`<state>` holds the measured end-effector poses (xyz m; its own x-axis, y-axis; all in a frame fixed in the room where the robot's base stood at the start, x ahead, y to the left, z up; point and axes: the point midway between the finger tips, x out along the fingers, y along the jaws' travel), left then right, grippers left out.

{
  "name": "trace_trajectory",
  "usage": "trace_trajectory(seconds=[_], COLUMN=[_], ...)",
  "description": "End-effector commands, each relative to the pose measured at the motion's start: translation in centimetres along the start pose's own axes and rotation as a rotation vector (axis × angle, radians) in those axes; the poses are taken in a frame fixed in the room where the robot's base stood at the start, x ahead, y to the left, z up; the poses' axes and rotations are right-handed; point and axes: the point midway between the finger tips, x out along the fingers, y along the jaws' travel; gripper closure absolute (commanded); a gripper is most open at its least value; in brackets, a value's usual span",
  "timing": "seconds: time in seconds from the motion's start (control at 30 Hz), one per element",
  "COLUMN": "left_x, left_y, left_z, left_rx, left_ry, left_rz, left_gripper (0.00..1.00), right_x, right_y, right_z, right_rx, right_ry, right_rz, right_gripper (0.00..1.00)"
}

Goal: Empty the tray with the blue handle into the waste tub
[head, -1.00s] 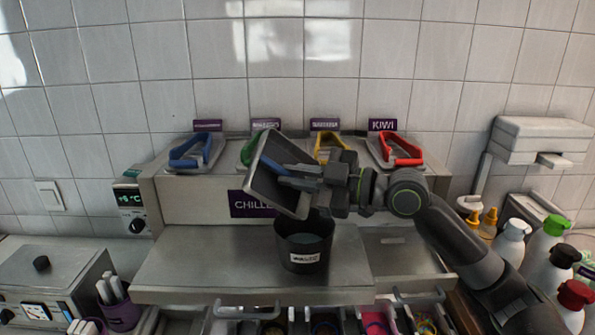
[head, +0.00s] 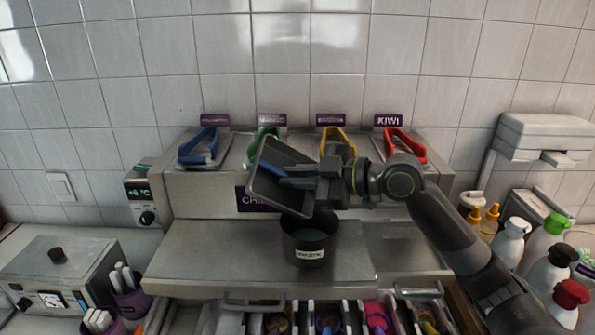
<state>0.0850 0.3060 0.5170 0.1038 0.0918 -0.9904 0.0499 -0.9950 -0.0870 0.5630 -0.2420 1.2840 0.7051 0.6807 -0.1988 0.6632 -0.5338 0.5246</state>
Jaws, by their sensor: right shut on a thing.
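My right gripper (head: 301,177) is shut on the tray with the blue handle. The tray (head: 262,190) is a shallow grey pan, steeply tilted, with its broad dark face toward the camera. A strip of its blue handle (head: 268,166) shows beside the fingers; the rest is hidden by the gripper. The waste tub (head: 308,254), a dark bucket with a white label, stands upright on the steel counter below. The tray's lower edge overlaps the tub's back rim in the head view. I see no contents in the tray. My left gripper is not in view.
Behind, blue (head: 199,147), green (head: 262,141), yellow (head: 338,141) and red (head: 406,145) handled items rest on the chiller top (head: 212,192). Open drawers with toppings lie below the counter (head: 215,260). Bottles (head: 547,270) crowd the right, a steel box (head: 58,270) the left.

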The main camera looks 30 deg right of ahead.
Motion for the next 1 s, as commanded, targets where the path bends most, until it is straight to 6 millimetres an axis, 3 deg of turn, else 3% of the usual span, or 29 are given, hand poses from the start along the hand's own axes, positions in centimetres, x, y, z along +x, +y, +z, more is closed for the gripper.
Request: trace_trajectory(seconds=[1.0], left_x=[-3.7], left_y=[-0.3], left_z=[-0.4], left_rx=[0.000], left_ry=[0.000], left_rz=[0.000], left_gripper=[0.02], right_x=[1.4], right_y=[0.2], right_z=[0.7], right_rx=[0.074], right_ry=[-0.154], right_rz=[-0.115], right_gripper=[1.00])
